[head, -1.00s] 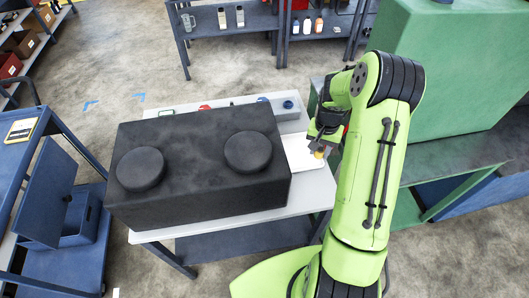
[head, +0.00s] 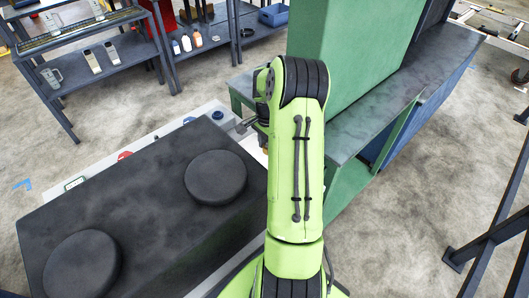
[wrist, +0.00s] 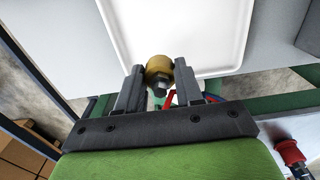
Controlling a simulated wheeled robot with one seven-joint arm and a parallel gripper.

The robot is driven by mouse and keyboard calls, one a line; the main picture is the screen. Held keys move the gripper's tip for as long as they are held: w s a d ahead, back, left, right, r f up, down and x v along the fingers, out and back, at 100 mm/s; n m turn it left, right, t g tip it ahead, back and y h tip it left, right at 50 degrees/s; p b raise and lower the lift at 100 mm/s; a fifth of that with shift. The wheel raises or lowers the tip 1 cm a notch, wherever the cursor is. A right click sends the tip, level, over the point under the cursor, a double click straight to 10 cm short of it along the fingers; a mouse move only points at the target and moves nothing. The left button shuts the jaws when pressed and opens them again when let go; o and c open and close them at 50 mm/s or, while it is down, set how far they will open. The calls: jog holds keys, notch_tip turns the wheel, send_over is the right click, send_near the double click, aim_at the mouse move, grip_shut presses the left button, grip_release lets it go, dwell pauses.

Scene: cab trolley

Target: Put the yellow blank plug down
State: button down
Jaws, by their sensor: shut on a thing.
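The yellow blank plug (wrist: 158,69) sits between the fingers of my gripper (wrist: 159,82) in the wrist view, with a grey hex-shaped end towards the camera. My gripper is shut on it. A white tray (wrist: 205,25) with a raised rim lies beyond the plug in that view; I cannot tell how high the plug is above it. In the head view my arm hides most of the gripper, the plug and the tray.
A large black block with two round knobs (head: 216,177) takes up most of the pale trolley top, left of my arm. A green cabinet (head: 345,60) on a grey-topped bench (head: 385,115) stands to the right. Blue-grey shelves (head: 95,75) stand behind.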

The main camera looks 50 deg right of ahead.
jog(key=shift+f, duration=1.3)
jog(key=shift+f, duration=0.1)
jog(key=c, duration=0.7)
grip_release()
jog(key=shift+c, duration=0.2)
